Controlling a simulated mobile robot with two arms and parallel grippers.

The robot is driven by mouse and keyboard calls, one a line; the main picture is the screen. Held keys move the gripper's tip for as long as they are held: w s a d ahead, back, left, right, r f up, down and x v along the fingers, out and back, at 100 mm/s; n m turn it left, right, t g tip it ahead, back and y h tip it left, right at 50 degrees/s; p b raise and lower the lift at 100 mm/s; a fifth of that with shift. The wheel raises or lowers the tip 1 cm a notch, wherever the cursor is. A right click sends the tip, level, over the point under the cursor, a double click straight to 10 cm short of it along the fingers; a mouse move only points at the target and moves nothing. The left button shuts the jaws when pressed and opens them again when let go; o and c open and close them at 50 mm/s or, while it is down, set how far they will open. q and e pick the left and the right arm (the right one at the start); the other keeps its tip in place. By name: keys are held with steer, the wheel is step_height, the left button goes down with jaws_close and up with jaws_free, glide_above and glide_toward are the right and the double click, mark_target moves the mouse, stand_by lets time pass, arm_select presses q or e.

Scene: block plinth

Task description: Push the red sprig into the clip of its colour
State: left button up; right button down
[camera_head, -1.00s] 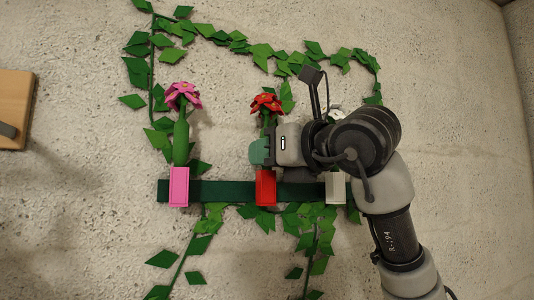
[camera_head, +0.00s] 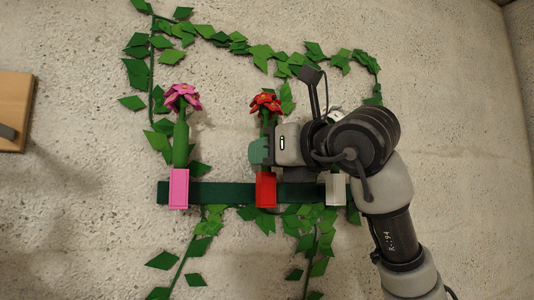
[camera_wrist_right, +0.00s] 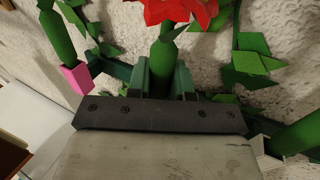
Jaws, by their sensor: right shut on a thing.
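The red sprig, with its red flower head (camera_head: 266,103), stands upright above the red clip (camera_head: 265,189) on the dark green rail. My right gripper (camera_head: 259,151) is shut on its green stem just below the flower. In the right wrist view the stem (camera_wrist_right: 163,65) sits between the two green fingertips (camera_wrist_right: 162,78), with the red flower (camera_wrist_right: 180,10) above. My gripper hides the lower stem in the head view, so I cannot tell whether its end is inside the clip. My left gripper is in neither view.
A pink sprig (camera_head: 181,140) stands in the pink clip (camera_head: 179,189) to the left. A white clip (camera_head: 335,187) is to the right, partly behind my arm. Green leafy vines (camera_head: 263,51) run over the rough pale wall. A wooden board (camera_head: 14,110) is at the far left.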

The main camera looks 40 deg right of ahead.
steer(key=shift+f, duration=0.15)
stand_by(0.6)
steer(key=c, duration=0.9)
jaws_free()
steer(key=shift+s, duration=0.1)
steer(key=shift+s+f+b, duration=0.1)
steer(key=shift+s+b, duration=0.25)
steer(key=shift+b, duration=0.15)
steer(key=s+b, duration=0.1)
steer(key=s, duration=0.2)
steer(key=s+d+b, duration=0.1)
steer(key=s, duration=0.2)
steer(key=s+d+b, duration=0.1)
steer(key=s, duration=0.2)
steer(key=shift+s+b, duration=0.35)
steer(key=shift+s, duration=0.05)
